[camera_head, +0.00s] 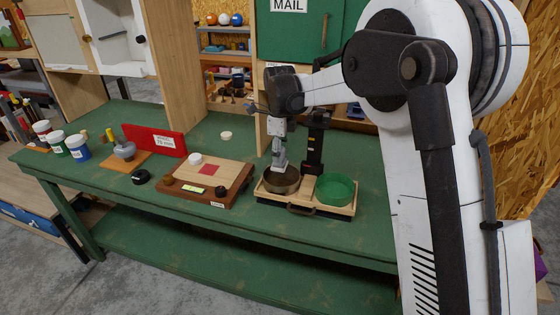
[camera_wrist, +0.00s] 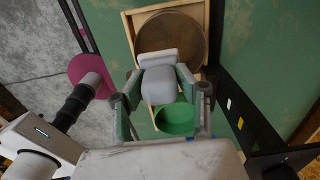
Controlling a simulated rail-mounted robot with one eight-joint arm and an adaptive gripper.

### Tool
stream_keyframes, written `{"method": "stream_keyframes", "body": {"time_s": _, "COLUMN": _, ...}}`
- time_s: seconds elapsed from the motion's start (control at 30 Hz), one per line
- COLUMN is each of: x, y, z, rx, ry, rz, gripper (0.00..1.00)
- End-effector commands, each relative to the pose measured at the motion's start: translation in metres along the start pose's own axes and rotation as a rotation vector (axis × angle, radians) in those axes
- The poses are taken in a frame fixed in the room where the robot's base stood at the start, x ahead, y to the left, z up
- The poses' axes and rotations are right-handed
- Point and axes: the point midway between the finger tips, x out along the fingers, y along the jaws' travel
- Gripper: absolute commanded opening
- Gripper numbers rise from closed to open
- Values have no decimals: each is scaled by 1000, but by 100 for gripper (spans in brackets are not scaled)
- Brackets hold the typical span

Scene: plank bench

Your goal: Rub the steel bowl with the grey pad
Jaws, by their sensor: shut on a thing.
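The steel bowl (camera_head: 281,184), dark brownish-grey, sits in the left half of a wooden tray (camera_head: 318,209). It also shows at the top of the wrist view (camera_wrist: 171,40). My gripper (camera_head: 279,160) points down over this bowl. In the wrist view my gripper (camera_wrist: 160,88) is shut on the grey pad (camera_wrist: 158,84), a pale block between its two fingers. The pad's end overlaps the bowl's near edge there; I cannot tell whether it touches the bowl. The pad hides part of the bowl.
A green bowl (camera_head: 335,190) stands right of the steel bowl in the same tray. A black post (camera_head: 315,148) rises behind. A wooden board (camera_head: 207,181) with small items lies to the left, before a red panel (camera_head: 155,139).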

Motion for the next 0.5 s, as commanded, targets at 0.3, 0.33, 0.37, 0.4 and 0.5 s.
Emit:
{"method": "stream_keyframes", "body": {"time_s": 0.3, "x": 4, "y": -1, "z": -2, "rx": 2, "ry": 0, "rz": 0, "gripper": 7}}
{"method": "stream_keyframes", "body": {"time_s": 0.33, "x": 4, "y": -1, "z": -2, "rx": 2, "ry": 0, "rz": 0, "gripper": 7}}
{"method": "stream_keyframes", "body": {"time_s": 0.37, "x": 6, "y": -1, "z": -2, "rx": 2, "ry": 0, "rz": 0, "gripper": 7}}
{"method": "stream_keyframes", "body": {"time_s": 0.4, "x": 7, "y": -1, "z": -2, "rx": 2, "ry": 0, "rz": 0, "gripper": 7}}
{"method": "stream_keyframes", "body": {"time_s": 0.5, "x": 14, "y": -1, "z": -1, "rx": 1, "ry": 0, "rz": 0, "gripper": 7}}
